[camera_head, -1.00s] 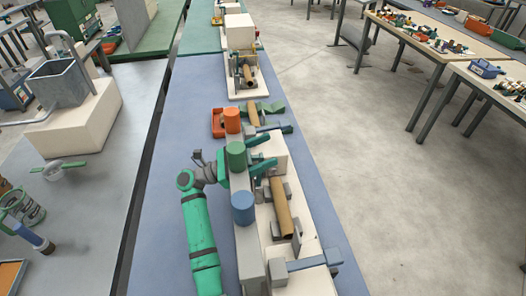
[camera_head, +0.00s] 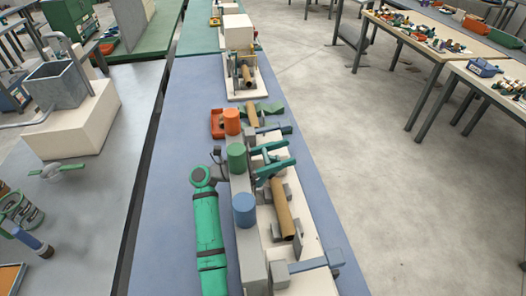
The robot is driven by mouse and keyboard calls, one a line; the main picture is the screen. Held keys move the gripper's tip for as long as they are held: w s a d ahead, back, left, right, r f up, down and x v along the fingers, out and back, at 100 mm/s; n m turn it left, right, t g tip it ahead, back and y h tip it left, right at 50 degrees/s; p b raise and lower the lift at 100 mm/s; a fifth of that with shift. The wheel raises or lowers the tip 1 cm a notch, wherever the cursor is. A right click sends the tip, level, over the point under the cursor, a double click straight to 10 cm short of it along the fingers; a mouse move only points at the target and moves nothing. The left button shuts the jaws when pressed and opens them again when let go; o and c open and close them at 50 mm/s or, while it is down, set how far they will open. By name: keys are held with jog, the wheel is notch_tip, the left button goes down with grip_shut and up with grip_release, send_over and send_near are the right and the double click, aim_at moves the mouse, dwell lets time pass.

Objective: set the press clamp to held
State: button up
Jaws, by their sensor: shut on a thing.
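The spiral winder stands on the blue bench, with a brown tube (camera_head: 282,209) lying along its cream base (camera_head: 312,232). I cannot tell for certain which part is the press clamp. Teal-green jaw-like parts (camera_head: 271,160) lie across the base at the far end of the brown tube, and they look like my gripper. My green arm lies left of the winder, and its wrist passes behind the upright grey block (camera_head: 241,197). The gripper is shut on a part of the winder there. The held part is too small and covered to make out.
Orange (camera_head: 232,121), green (camera_head: 237,157) and blue (camera_head: 244,208) cylinders stand in a row along the winder's left side. A grey bar (camera_head: 302,265) crosses its near end. Another brown tube (camera_head: 251,114) lies beyond. Blue bench top is clear on the left.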

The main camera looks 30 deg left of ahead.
jog(key=shift+w+d+f, duration=0.25)
jog(key=shift+w+f, duration=0.05)
jog(key=shift+f, duration=0.2)
jog(key=shift+s+a, duration=0.1)
jog(key=shift+s, duration=0.05)
jog(key=o, duration=1.5)
jog(key=shift+r, duration=0.1)
jog(key=shift+s+a, duration=0.15)
jog(key=shift+a, duration=0.15)
jog(key=v, duration=1)
jog(key=shift+s, duration=0.15)
jog(key=shift+d, duration=0.1)
